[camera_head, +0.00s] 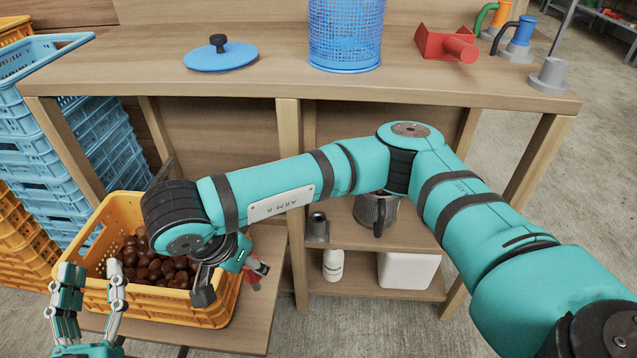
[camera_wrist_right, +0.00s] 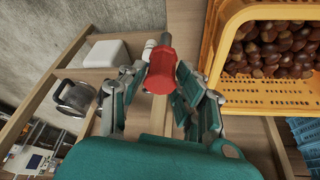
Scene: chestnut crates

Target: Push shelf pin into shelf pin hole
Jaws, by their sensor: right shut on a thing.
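My right gripper (camera_wrist_right: 158,82) is shut on a red pin-like piece with a wide collar (camera_wrist_right: 160,68), which looks like the shelf pin. In the head view the red piece (camera_head: 254,284) shows only in part under my right wrist, beside the orange crate, and most of that gripper is hidden. My left gripper (camera_head: 92,272) is open and empty at the lower left, its fingers apart in front of the crate. The wooden shelf unit (camera_head: 290,190) stands behind my right arm. I cannot make out a pin hole in either view.
The orange crate (camera_head: 172,309) holds chestnuts. Blue crates (camera_head: 62,170) are stacked at left. A jug (camera_head: 372,210), a white bottle (camera_head: 333,264) and a white box (camera_head: 408,270) stand on the shelves. A blue lid (camera_head: 220,57), a blue basket (camera_head: 345,35) and a red piece (camera_head: 448,44) are on top.

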